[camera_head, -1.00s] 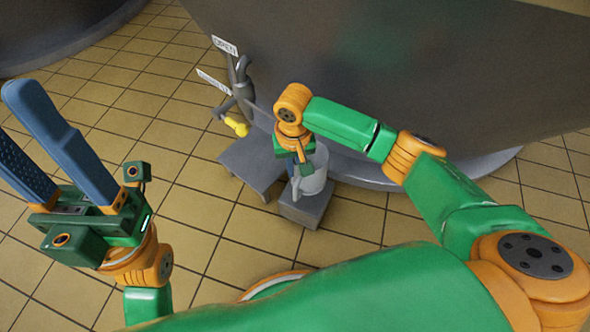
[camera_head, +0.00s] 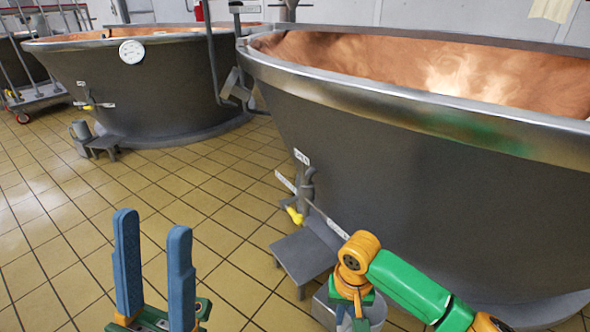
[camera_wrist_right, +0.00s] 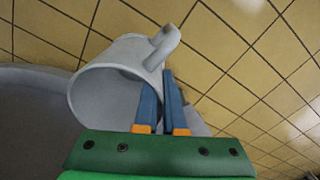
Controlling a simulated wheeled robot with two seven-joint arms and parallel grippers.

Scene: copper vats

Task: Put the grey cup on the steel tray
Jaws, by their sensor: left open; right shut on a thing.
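The grey cup (camera_wrist_right: 110,55) is a large pail with a handle, tilted with its open mouth toward the camera in the right wrist view. My right gripper (camera_wrist_right: 158,88) is shut on its wall, one blue finger inside the rim and one outside. In the head view the cup (camera_head: 321,305) shows at the bottom edge, partly hidden by my right wrist. Its base is out of frame there, so I cannot tell what is under it. My left gripper (camera_head: 152,228) is open and empty at lower left, apart from the cup. I cannot make out a steel tray.
A large dark vat (camera_head: 400,190) with a copper inside stands close behind my right arm. A low grey stool (camera_head: 303,254) is beside the cup, under a yellow-ended tap (camera_head: 294,215). A second vat (camera_head: 150,90) stands farther back left. The tiled floor (camera_head: 60,235) between is clear.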

